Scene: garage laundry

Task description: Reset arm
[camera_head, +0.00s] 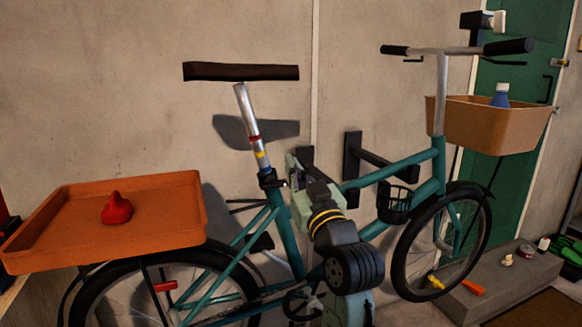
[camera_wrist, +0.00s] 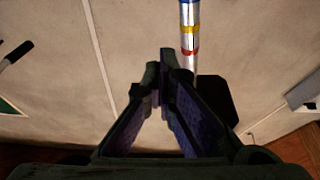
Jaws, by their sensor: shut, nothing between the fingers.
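My gripper (camera_head: 292,163) is raised in front of the teal bicycle's frame (camera_head: 292,245), just right of the seat post (camera_head: 246,115) in the head view. In the wrist view my gripper (camera_wrist: 158,62) has its fingers drawn together at the tips, with nothing seen between them. The silver seat post (camera_wrist: 188,40) with blue, yellow and red bands shows just beyond and to the right of the tips. I cannot tell how far the tips are from it. My arm covers part of the bicycle's middle.
An orange tray (camera_head: 52,228) on the rear of the bicycle holds a red object (camera_head: 117,209). A front basket (camera_head: 500,128) holds a blue bottle (camera_head: 501,95). A black wall bracket (camera_head: 353,155) stands behind the frame. Small items lie on a low grey step (camera_head: 505,290) at right.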

